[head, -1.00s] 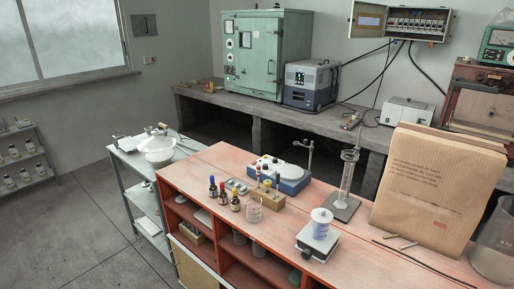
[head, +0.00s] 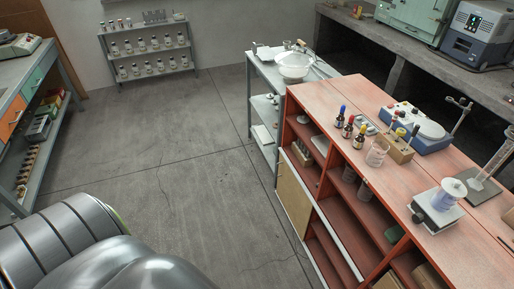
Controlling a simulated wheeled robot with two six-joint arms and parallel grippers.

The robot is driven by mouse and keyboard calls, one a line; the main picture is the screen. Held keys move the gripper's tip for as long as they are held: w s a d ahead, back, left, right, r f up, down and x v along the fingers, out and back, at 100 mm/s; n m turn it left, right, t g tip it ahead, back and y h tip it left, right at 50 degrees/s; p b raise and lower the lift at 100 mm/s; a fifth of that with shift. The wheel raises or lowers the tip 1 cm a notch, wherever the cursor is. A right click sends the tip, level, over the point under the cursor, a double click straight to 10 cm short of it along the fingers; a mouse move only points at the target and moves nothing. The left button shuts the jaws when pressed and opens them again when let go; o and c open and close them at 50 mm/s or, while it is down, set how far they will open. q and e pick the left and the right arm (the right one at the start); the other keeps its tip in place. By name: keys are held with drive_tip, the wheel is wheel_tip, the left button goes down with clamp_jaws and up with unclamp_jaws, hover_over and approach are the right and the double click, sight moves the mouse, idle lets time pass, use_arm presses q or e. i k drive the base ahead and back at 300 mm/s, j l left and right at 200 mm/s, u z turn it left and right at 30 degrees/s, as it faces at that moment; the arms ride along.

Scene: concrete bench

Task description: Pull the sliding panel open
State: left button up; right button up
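The light wooden sliding panel (head: 294,194) sits at the left end of the red cabinet's (head: 461,245) front, in the lower level. It covers the leftmost lower bay; the bays to its right are open and show shelves. A pale rail (head: 338,240) runs along the front beside the panel. Neither of my grippers is in view. A large grey metal part of mine fills the lower left corner, well apart from the panel.
Bottles (head: 348,126), a beaker (head: 377,152) and a blue stirrer (head: 416,128) stand on the cabinet top. A grey trolley (head: 262,104) adjoins its far end. The concrete floor (head: 190,180) left of the cabinet is clear.

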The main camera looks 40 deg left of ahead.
sight(297, 204)
drive_tip(key=u, duration=0.8)
